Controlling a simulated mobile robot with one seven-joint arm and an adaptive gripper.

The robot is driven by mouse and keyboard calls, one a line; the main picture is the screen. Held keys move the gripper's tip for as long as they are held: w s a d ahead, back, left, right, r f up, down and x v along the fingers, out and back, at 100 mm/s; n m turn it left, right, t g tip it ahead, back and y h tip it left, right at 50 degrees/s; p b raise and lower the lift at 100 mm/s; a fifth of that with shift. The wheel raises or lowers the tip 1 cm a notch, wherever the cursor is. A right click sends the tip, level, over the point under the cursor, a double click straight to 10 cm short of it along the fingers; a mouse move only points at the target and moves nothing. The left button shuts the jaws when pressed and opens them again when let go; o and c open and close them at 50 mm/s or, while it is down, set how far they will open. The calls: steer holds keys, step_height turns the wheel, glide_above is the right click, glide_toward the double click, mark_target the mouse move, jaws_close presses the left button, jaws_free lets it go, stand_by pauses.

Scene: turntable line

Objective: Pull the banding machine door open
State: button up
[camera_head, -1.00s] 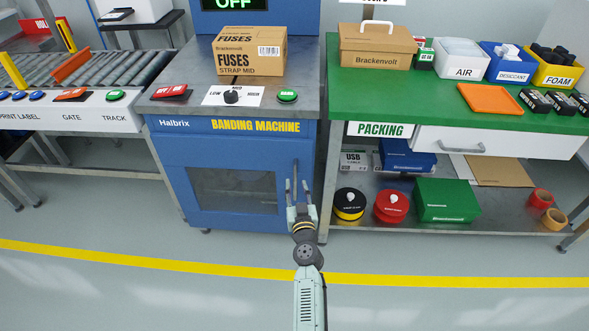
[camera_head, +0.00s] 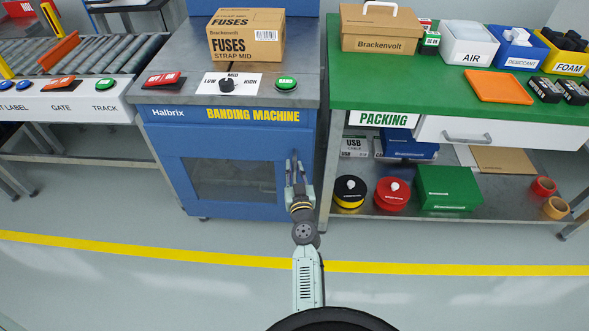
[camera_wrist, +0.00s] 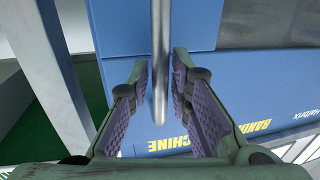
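The blue banding machine (camera_head: 160,125) has a door (camera_head: 185,205) with a dark window, and the door looks shut. A vertical metal bar handle (camera_head: 294,162) is on the door's right side. My gripper (camera_head: 298,183) is at the handle's lower part, upside in front of the door. In the wrist view the handle (camera_wrist: 160,40) passes between the two purple-padded fingers of my gripper (camera_wrist: 159,75). The fingers are open, with a gap on each side of the bar. The fingertips partly overlap the bar's height in the head view.
The green packing bench (camera_head: 350,90) stands close on the right, with its leg (camera_head: 328,180) near the handle side. Spools and a green box (camera_head: 448,187) lie on its lower shelf. A roller conveyor (camera_head: 95,55) is at left. The floor in front is clear.

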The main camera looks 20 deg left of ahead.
jaws_close()
stand_by(0.4)
steer(key=shift+s, duration=0.15)
